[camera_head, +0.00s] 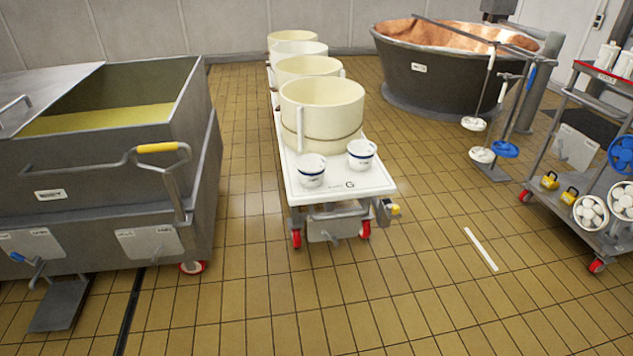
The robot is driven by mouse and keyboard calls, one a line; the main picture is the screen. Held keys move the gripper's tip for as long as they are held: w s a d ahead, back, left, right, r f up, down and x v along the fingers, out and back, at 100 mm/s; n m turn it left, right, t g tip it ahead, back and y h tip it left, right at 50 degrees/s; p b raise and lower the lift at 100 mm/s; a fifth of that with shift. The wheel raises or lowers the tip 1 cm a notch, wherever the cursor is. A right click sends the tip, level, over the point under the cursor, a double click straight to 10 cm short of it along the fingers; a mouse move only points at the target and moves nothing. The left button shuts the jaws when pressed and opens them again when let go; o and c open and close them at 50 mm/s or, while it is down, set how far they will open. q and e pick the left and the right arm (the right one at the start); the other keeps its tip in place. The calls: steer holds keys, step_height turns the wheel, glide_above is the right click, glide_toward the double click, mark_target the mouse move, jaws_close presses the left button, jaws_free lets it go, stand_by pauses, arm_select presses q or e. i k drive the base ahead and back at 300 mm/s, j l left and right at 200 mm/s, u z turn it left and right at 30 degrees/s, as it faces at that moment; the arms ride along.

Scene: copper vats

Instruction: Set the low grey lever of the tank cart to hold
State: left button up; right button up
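The tank cart (95,185) is a large grey metal tank on the left, holding yellowish liquid (95,118). A bent rail with a yellow grip (157,147) is on its front. Low on the front are two light grey plates, one at the left (30,245) and one at the right (150,242). A small blue-handled fitting (28,259) is by the left plate. A flat grey pedal-like piece (60,305) sticks out near the floor below it; I cannot tell whether this is the low grey lever, or its setting. Neither of my grippers is in view.
A white-topped cart (345,180) with cream tubs (322,110) and two small white pots stands mid-picture. A copper-lined vat (430,75) is behind right. A tool rack (590,150) stands at the right. A white strip (481,249) lies on the otherwise clear front floor.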

mark_target(160, 249)
steer(key=u, duration=1.35)
steer(key=i+u, duration=0.25)
steer(key=i, duration=0.3)
steer(key=i+l+u, duration=0.15)
steer(key=i+u, duration=0.15)
steer(key=i, duration=0.2)
steer(key=i+l+u, duration=0.25)
steer(key=i, duration=0.3)
